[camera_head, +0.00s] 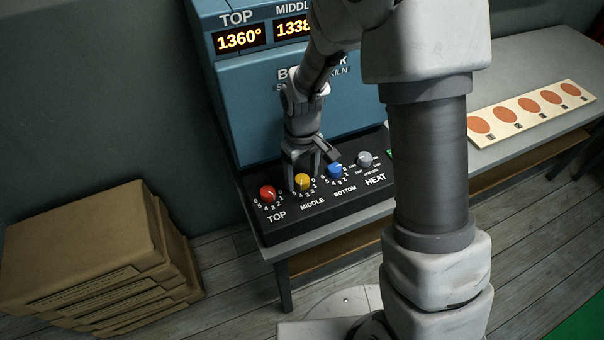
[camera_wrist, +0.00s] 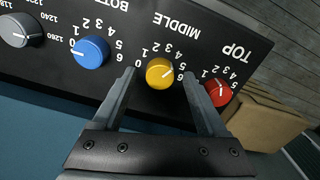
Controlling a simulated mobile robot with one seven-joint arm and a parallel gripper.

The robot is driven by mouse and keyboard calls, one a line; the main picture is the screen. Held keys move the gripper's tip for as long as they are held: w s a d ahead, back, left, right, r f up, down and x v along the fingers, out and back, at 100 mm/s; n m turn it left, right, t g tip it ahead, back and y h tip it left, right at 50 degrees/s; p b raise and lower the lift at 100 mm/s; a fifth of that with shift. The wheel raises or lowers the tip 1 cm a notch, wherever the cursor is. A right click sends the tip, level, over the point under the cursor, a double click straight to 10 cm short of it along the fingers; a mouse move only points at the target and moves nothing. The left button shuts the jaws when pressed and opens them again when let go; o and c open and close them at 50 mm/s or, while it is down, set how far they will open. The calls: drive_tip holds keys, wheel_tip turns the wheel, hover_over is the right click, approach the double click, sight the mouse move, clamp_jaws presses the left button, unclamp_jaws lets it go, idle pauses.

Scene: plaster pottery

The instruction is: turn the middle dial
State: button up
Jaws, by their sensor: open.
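The middle dial is a yellow knob (camera_head: 303,182) above the word MIDDLE on the black control panel (camera_head: 335,209). It also shows in the wrist view (camera_wrist: 160,73), just beyond and between the fingertips. My gripper (camera_head: 302,181) is open, with one finger to each side of the yellow knob. In the wrist view my gripper (camera_wrist: 162,74) has a gap on both sides of the knob. I cannot tell whether the fingertips reach down around it. The knob's white pointer mark faces the numbers near 5 and 6 in the wrist view.
The red TOP dial (camera_head: 267,194) sits close by one finger, and the blue BOTTOM dial (camera_head: 336,171) is on the other side. A grey HEAT dial (camera_head: 365,158) is farther right. The blue kiln display (camera_head: 238,38) stands behind. Stacked boxes (camera_head: 88,250) are at left.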

drive_tip(key=shift+f, duration=0.15)
clamp_jaws()
idle(0.4)
drive_tip(key=shift+n, duration=3.1)
unclamp_jaws()
